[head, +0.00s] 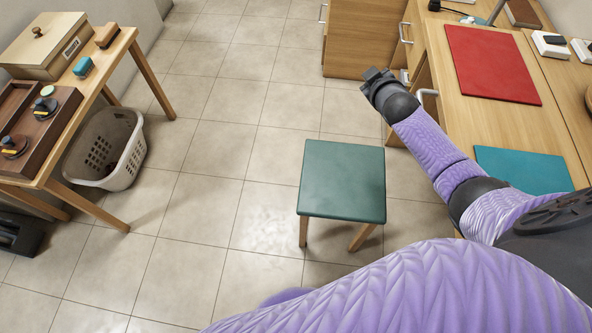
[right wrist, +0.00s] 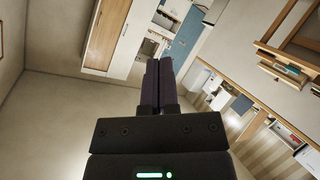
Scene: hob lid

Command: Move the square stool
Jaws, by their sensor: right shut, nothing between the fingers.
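The square stool (head: 342,180) stands upright on the tiled floor, with a dark green flat seat and light wooden legs. It is right of the middle in the head view, close to the right-hand desk. My right gripper (head: 371,76) is beyond the stool, beside the desk's drawers and apart from the stool. In the right wrist view its two dark fingers (right wrist: 159,76) are together with nothing between them. The stool cannot be made out in the right wrist view. My left gripper is not in view.
A wooden desk (head: 500,122) with a red mat (head: 490,62) and teal mat (head: 522,170) runs along the right. Floor (head: 215,150) between is clear.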

